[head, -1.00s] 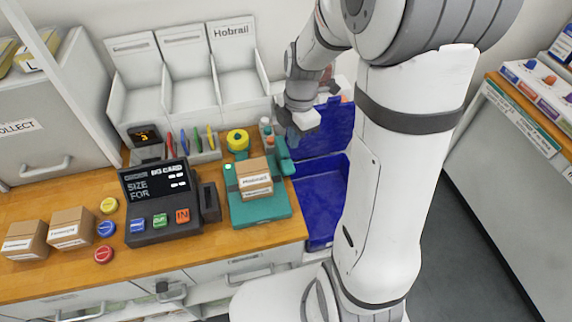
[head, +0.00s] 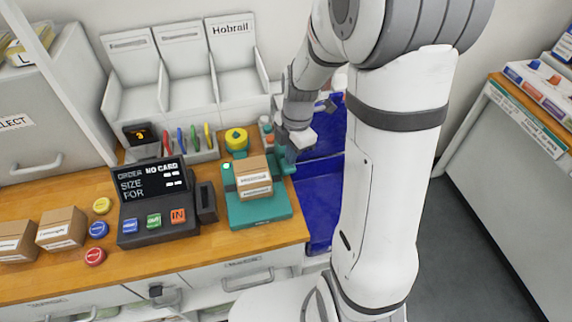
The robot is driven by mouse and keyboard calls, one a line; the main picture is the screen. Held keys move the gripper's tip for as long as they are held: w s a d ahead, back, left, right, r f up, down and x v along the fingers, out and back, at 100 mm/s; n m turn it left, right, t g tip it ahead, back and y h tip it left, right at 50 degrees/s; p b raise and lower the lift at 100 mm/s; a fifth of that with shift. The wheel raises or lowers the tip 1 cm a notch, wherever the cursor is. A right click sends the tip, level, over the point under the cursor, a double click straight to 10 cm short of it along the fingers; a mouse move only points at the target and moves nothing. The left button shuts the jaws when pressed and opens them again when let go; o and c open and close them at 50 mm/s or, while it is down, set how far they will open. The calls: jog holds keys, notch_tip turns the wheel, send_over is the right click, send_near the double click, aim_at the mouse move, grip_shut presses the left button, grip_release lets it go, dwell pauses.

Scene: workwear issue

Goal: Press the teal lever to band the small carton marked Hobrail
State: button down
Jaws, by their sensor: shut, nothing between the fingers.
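The small carton (head: 254,183) sits upright on the teal banding machine (head: 262,211). Its front has a white label, too small to read surely. The teal lever (head: 288,168) is at the machine's right rear side, partly hidden by my gripper. My gripper (head: 290,153) is shut and empty, pointing down at the lever's upper part. It seems to touch the lever, but I cannot tell for sure. A small light (head: 227,166) shows at the machine's left rear corner.
A dark order terminal (head: 156,205) with coloured buttons stands left of the machine. Two more cartons, one of them here (head: 62,228), and coloured discs (head: 98,229) lie farther left. Blue bins (head: 320,200) are at the right. White trays (head: 185,70), one marked Hobrail, stand behind.

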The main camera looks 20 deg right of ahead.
jog(key=shift+f, duration=0.1)
notch_tip(320, 180, down, 4)
jog(key=b, duration=0.3)
jog(key=shift+b, duration=0.3)
jog(key=d, duration=0.1)
jog(key=d+r, duration=0.1)
jog(key=w+d, duration=0.1)
jog(key=shift+r, duration=0.15)
notch_tip(320, 180, up, 8)
jog(key=shift+d+b, duration=0.3)
jog(key=shift+b, duration=0.15)
dwell(0.7)
